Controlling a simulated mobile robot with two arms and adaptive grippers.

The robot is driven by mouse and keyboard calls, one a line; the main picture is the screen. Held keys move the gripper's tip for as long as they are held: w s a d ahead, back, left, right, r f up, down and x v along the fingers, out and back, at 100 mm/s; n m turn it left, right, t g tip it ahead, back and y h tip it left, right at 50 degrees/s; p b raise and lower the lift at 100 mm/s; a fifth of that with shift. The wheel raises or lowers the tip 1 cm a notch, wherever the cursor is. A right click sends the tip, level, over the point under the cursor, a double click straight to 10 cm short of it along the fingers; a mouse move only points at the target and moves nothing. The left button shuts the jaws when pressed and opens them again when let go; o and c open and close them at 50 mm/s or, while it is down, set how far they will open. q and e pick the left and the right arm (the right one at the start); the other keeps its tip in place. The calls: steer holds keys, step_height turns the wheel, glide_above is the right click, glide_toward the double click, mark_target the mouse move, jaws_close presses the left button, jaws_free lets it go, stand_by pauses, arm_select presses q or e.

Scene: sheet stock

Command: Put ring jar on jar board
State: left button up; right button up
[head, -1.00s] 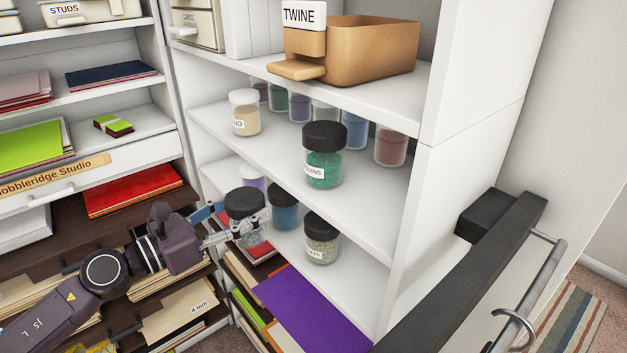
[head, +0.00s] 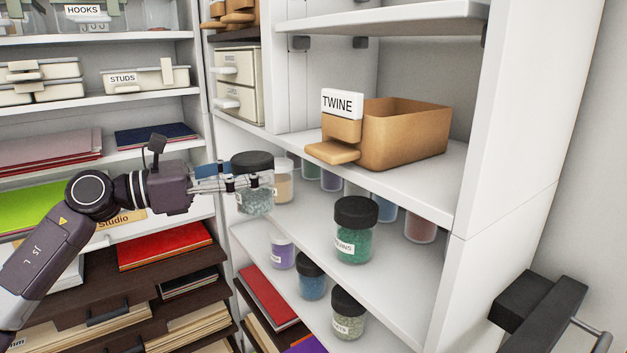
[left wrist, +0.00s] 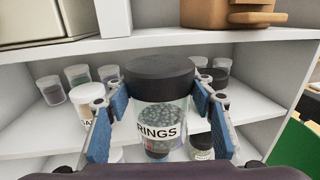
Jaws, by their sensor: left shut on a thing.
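My left gripper (head: 262,182) is shut around the ring jar (head: 257,203), a clear jar with a black lid and grey-blue contents. The jar is upright, in the air in front of the middle shelf board (head: 400,255). In the left wrist view the jar (left wrist: 160,112) sits between the blue finger pads with its RINGS label facing me. Two white boards bear jars, the middle one and the lower one (head: 385,328); I cannot tell which is named the jar board. My right gripper is not in view.
A green jar (head: 355,235) stands near the middle board's front edge, with a sand-coloured jar (head: 284,187) and others behind. The lower board holds a purple (head: 282,252), a blue (head: 311,280) and a pale green jar (head: 347,318). A TWINE bin (head: 405,135) stands above.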

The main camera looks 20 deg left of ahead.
arm_select(q)
steer(key=w+a+p+x, duration=0.1)
steer(key=p+x, duration=0.5)
steer(key=x, duration=0.7)
steer(key=f, duration=0.2)
steer(key=f+p, duration=0.1)
steer(key=f, duration=0.1)
steer(key=f+p, duration=0.1)
steer(key=f, duration=0.1)
steer(key=shift+a, duration=0.4)
steer(key=shift+w+d+f+p, duration=0.1)
steer(key=shift+f+p, duration=0.05)
steer(key=shift+p, duration=0.25)
steer(key=shift+w+f, duration=0.1)
steer(key=shift+f, duration=0.2)
